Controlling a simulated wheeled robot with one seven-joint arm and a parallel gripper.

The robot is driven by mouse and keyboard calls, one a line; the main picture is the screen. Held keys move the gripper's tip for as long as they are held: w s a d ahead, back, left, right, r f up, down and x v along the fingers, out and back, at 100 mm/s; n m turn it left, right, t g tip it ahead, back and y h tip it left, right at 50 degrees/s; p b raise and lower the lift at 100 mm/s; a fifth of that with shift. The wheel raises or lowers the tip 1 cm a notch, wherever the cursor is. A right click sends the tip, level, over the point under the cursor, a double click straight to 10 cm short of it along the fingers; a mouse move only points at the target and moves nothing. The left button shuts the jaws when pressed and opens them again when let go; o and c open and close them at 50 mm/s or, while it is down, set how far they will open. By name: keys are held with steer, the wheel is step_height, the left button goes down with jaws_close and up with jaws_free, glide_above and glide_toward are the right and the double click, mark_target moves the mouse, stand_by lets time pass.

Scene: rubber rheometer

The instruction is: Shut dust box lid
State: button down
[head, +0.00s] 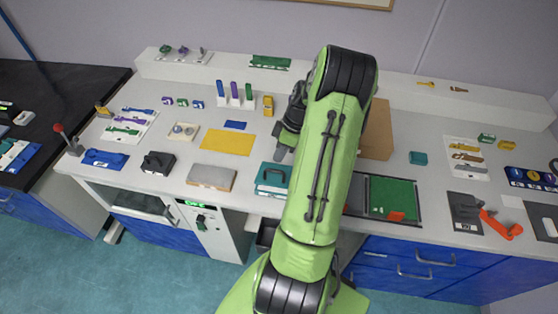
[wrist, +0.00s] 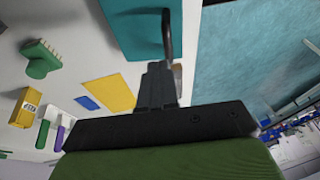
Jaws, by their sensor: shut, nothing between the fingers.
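A teal box (head: 270,188) with a dark handle on top sits near the front edge of the bench. It also shows at the top of the wrist view (wrist: 130,32), with its handle (wrist: 167,35) just beyond my fingertips. My gripper (head: 281,152) is shut and empty, above the bench behind the teal box in the head view. Its fingers also show in the wrist view (wrist: 158,72); I cannot tell whether they touch the handle. A dark open bin (head: 266,236) stands below the bench edge, partly hidden by my arm. I cannot tell which is the dust box.
A yellow sheet (head: 227,142) and a grey slab (head: 211,178) lie left of the teal box. Coloured upright pieces (head: 235,92) stand at the back. My arm hides the middle of the bench.

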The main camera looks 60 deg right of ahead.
mark_target(272, 183)
steer(key=shift+s+a+f, duration=0.15)
steer(key=shift+a+f, duration=0.15)
steer(key=shift+f, duration=0.3)
steer(key=shift+s+a+f, duration=0.1)
steer(key=shift+a+f, duration=0.15)
steer(key=shift+f, duration=0.3)
steer(key=shift+s+a+f+b, duration=0.1)
steer(key=shift+a+f+b, duration=0.2)
steer(key=shift+b, duration=0.25)
steer(key=b, duration=0.1)
steer(key=a+f+b, duration=0.1)
steer(key=b, duration=0.1)
steer(key=shift+s+f+h, duration=0.15)
steer(key=shift+s+h, duration=0.1)
steer(key=shift+h, duration=0.15)
steer(key=shift+s+a+f+b, duration=0.25)
steer(key=shift+a+b, duration=0.25)
steer(key=shift+b, duration=0.45)
steer(key=shift+r, duration=0.1)
